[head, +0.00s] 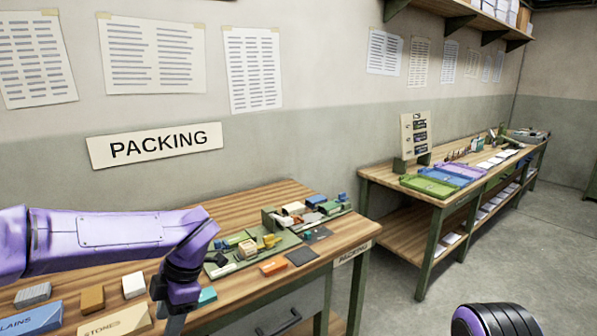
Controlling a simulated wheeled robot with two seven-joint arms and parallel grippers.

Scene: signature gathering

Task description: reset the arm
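My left arm (110,243) is purple and reaches in from the left over the packing table (150,262). Its dark wrist bends down and the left gripper (176,318) points toward the front of the table, cut by the bottom edge of the head view. I cannot see its fingertips clearly or whether it holds anything. A teal block (207,297) shows just right of it. Of my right arm, only a rounded black and purple part (495,320) shows at the bottom right. My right gripper is out of view.
A green tray (262,250) with small pieces sits on the table, with an orange block (273,266) near its front. Blocks and a "STONE" sign (113,323) stand front left. Another workbench (440,200) stands right, with open floor (400,310) between.

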